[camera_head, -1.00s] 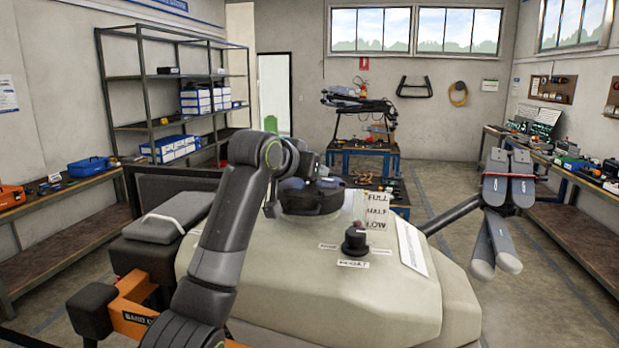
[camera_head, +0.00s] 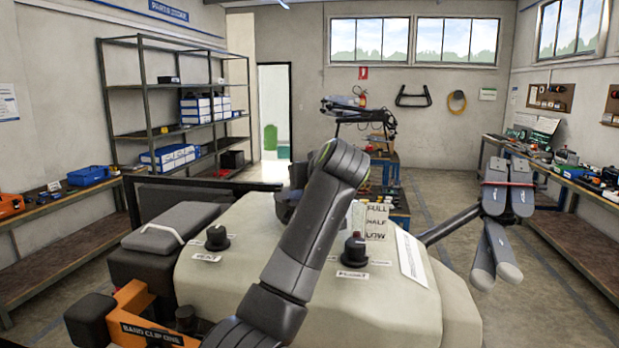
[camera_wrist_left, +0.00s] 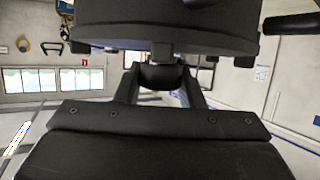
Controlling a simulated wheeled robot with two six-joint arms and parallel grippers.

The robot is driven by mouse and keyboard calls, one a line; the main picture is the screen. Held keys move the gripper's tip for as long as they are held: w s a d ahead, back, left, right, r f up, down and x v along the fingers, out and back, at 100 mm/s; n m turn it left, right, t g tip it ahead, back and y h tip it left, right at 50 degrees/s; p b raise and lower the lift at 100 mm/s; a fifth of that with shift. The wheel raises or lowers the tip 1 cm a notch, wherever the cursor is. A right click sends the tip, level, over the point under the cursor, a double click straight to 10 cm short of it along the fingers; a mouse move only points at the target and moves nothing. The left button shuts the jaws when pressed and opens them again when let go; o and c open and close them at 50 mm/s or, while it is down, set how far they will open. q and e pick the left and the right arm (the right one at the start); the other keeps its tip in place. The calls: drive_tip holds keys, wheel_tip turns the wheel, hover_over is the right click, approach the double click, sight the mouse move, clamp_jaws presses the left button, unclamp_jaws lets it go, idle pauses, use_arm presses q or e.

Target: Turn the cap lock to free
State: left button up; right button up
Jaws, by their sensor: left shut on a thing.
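The tank cap (camera_head: 286,205) is a large black round cap on top of the pale drone tank (camera_head: 225,290). In the head view my left arm covers most of it. In the left wrist view a broad black disc (camera_wrist_left: 165,30), which looks like the cap, fills the top. There my left gripper (camera_wrist_left: 160,82) is shut on a small dark piece (camera_wrist_left: 160,76), apparently the cap's lock tab, at the disc's edge. The head view hides these fingers behind my arm. The lock's marking cannot be read. My right gripper is not in view.
Two black knobs (camera_head: 217,238) (camera_head: 355,250) stand on the tank. A FULL, HALF, LOW label (camera_head: 376,220) stands beside my arm. Folded grey drone arms (camera_head: 495,235) stick out at the right. Benches line both walls; open floor lies at the right.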

use_arm(q)
drive_tip(key=shift+n+y, duration=0.3)
drive_tip(key=o, duration=1)
drive_tip(key=shift+w, duration=0.1)
drive_tip(key=b+v, duration=0.2)
drive_tip(key=v, duration=0.1)
drive_tip(key=b+v, duration=0.2)
drive_tip(key=v, duration=0.1)
drive_tip(key=shift+s+d+f, duration=0.1)
drive_tip(key=shift+s+d, duration=0.05)
drive_tip(key=shift+s, duration=0.2)
drive_tip(key=b+v, duration=0.3)
drive_tip(key=v, duration=0.7)
drive_tip(key=shift+s+r+b, duration=0.25)
drive_tip(key=shift+r+b, duration=0.05)
drive_tip(key=shift+r, duration=0.15)
